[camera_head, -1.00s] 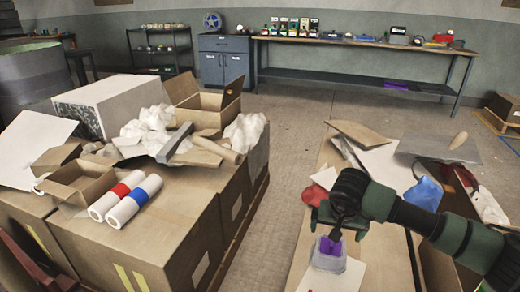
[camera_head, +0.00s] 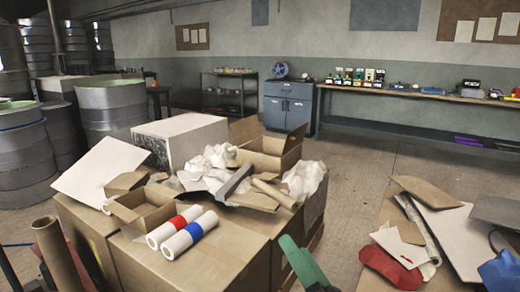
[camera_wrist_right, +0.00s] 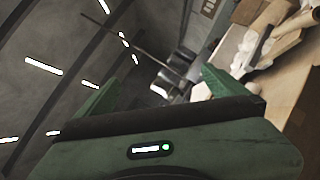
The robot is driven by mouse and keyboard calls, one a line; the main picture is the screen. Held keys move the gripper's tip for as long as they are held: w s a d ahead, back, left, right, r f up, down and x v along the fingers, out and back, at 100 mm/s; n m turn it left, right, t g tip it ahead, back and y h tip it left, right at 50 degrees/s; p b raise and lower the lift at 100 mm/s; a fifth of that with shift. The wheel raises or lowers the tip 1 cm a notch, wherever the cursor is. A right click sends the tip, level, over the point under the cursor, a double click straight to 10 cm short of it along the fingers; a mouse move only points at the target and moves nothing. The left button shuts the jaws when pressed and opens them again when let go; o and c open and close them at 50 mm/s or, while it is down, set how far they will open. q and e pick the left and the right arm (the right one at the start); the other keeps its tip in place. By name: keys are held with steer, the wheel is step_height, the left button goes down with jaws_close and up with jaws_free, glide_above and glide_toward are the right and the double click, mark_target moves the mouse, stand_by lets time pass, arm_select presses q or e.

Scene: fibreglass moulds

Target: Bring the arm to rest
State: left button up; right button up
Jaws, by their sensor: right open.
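My right gripper (camera_head: 305,264) shows only in part at the bottom edge of the head view, as a green finger with a dark part below it. It is raised in front of the right side of the cardboard boxes. In the right wrist view the gripper (camera_wrist_right: 155,85) has its two green fingers wide apart with nothing between them, so it is open and empty. That view is tilted and looks across the room to the wall and ceiling lights. My left gripper is not in view.
Large cardboard boxes (camera_head: 235,258) hold scraps and two white rolls, one with a red band (camera_head: 175,226) and one with a blue band (camera_head: 189,235). A table with sheets and a red cloth (camera_head: 392,268) stands at right. Open floor (camera_head: 345,190) lies between them.

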steer(key=s+d+f+m+g+h, duration=0.3)
steer(key=d+f+m+h, duration=0.35)
steer(key=f+m, duration=0.4)
steer(key=s+d+f+m+g+h, duration=0.3)
steer(key=d+f+m+h, duration=0.35)
steer(key=f+m, duration=0.35)
steer(key=s+f+m+g+y, duration=0.1)
steer(key=s+f+m+g, duration=0.35)
steer(key=s, duration=0.45)
steer(key=s+f+m+g+y, duration=0.1)
steer(key=s+f+m+g, duration=0.4)
steer(key=s, duration=0.5)
step_height(320, 180, down, 24)
steer(key=n+g, duration=0.1)
steer(key=g, duration=0.1)
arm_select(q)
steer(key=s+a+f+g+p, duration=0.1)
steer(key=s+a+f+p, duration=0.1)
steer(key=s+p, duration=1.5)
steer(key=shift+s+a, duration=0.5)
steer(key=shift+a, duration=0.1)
arm_select(e)
steer(key=s+d+f, duration=0.1)
steer(key=s, duration=0.8)
steer(key=s+d+f, duration=0.1)
steer(key=s+f, duration=0.1)
steer(key=s, duration=0.7)
steer(key=shift+d+g, duration=0.35)
steer(key=shift+g, duration=0.1)
